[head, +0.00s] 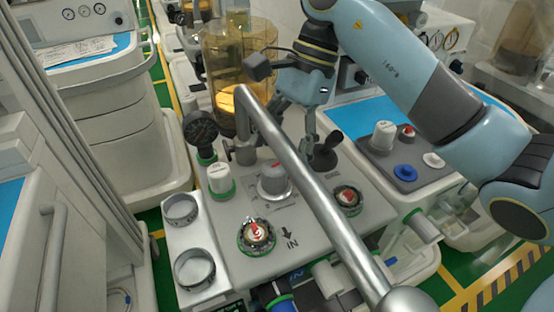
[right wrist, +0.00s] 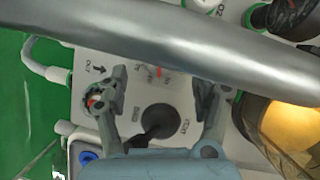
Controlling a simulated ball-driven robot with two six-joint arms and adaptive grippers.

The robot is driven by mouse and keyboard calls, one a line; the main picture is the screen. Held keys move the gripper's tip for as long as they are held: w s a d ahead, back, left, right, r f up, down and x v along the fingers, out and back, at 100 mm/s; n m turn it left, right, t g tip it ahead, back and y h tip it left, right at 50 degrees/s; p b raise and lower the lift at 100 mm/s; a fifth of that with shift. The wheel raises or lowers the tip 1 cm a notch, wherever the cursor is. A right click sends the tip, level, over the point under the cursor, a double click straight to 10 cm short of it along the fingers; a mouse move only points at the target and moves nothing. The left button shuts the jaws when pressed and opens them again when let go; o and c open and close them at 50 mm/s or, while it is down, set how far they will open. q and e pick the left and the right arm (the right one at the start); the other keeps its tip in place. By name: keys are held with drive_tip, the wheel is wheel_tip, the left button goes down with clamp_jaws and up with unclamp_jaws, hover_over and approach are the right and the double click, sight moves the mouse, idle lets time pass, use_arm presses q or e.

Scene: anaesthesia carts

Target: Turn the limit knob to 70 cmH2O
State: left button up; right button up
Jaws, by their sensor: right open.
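The limit knob (head: 274,180) is a grey upright knob with a red mark on top, in the middle of the grey panel in the head view. The steel rail passes close beside it there. In the right wrist view the rail hides most of the knob, and only a red mark shows below the rail. My right gripper (head: 296,128) is open and empty, behind the knob and beyond the rail. In the right wrist view its fingers (right wrist: 170,82) stand apart near the black bag/vent lever. The knob's setting is too small to read. My left gripper is not in view.
The thick steel rail (head: 315,195) runs diagonally across the panel. The black lever (head: 325,152) stands right of the knob, a white knob (head: 221,178) and a black gauge (head: 201,130) to its left. Two round ports with red discs (head: 257,236) sit in front. An amber canister (head: 238,60) stands behind.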

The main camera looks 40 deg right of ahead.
sight(276, 164)
drive_tip(key=shift+x, duration=1.8)
drive_tip(key=shift+c, duration=0.4)
drive_tip(key=c, duration=1.1)
